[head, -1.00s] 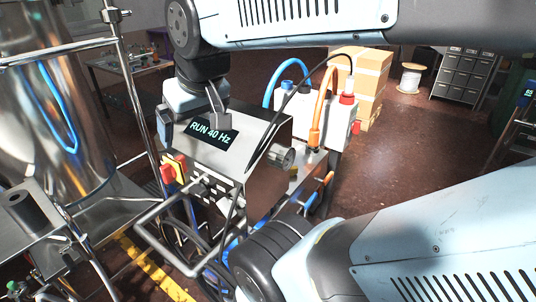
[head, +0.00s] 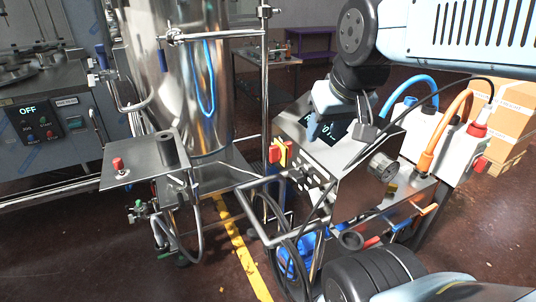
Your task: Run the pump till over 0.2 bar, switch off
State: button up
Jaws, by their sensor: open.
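The pump cart carries a steel control box (head: 345,190) right of centre. Its dark display (head: 336,130) is mostly covered by my gripper, so its text cannot be read. A red rotary switch on a yellow plate (head: 280,153) sits on the box's left front. A round dark knob or dial (head: 382,167) is on its right side; no reading is legible. A blue pump body (head: 296,257) shows low under the cart's frame. My gripper (head: 341,131) is open, pointing down over the box top beside the display. Whether it touches the box cannot be told.
A steel tank (head: 180,70) stands left of the cart, with a small shelf bearing a red button (head: 118,164). A panel reading OFF (head: 27,110) is at far left. Blue and orange hoses (head: 445,130) rise at right. Cardboard boxes (head: 508,125) stand behind.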

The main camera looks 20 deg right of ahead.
aim_at(276, 153)
jog(key=z, duration=0.1)
jog(key=k, duration=0.25)
jog(key=u, duration=0.5)
jog(key=i, duration=0.1)
jog(key=z, duration=2.2)
jog(key=k, duration=0.7)
jog(key=u, duration=1.5)
jog(key=i, duration=1)
jog(key=z, duration=0.05)
